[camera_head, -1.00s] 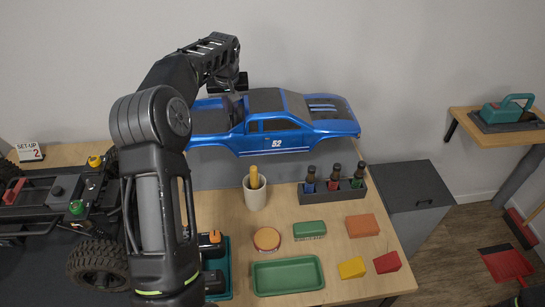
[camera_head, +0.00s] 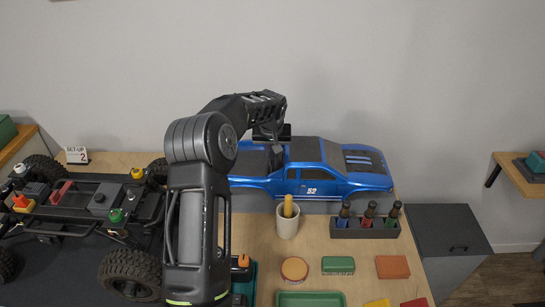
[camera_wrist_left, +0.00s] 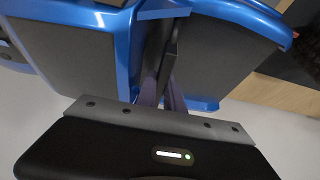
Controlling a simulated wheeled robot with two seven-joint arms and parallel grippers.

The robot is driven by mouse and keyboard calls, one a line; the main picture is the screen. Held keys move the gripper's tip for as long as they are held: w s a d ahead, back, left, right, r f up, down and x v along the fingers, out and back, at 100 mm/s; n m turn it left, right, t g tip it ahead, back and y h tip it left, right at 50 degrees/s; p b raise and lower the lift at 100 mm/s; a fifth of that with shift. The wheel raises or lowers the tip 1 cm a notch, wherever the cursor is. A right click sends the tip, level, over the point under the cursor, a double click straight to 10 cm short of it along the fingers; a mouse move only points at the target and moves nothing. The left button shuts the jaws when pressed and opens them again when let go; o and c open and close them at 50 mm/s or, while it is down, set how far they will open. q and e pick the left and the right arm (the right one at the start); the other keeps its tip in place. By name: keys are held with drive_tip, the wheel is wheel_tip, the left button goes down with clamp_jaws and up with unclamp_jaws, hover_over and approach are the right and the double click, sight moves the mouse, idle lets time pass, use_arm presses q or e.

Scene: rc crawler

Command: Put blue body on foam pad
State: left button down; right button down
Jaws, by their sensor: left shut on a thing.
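The blue body (camera_head: 330,181), a truck shell with black panels and the number 52, is level over the back of the workbench. My left gripper (camera_head: 275,152) reaches down from behind my arm and is shut on its left part. In the left wrist view the fingers (camera_wrist_left: 168,92) pinch a thin dark upright piece of the blue body (camera_wrist_left: 75,50). The grey foam pad (camera_head: 255,204) shows as a strip under the body's lower edge; most of it is hidden. I cannot tell whether body and pad touch. My right gripper is not in view.
A cup with a yellow handle (camera_head: 288,220) and a bottle rack (camera_head: 350,233) stand close in front of the body. The crawler chassis (camera_head: 95,210) fills the left. A green tray (camera_head: 310,299) and several small blocks lie nearer. A grey cabinet (camera_head: 448,240) stands right.

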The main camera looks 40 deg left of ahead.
use_arm(q)
wheel_tip(320, 180, down, 2)
drive_tip(key=shift+f, duration=0.4)
drive_tip(key=shift+f, duration=0.2)
drive_tip(key=c, duration=1.5)
unclamp_jaws()
drive_tip(key=shift+r, duration=0.2)
drive_tip(key=b+v, duration=0.2)
drive_tip(key=v, duration=1)
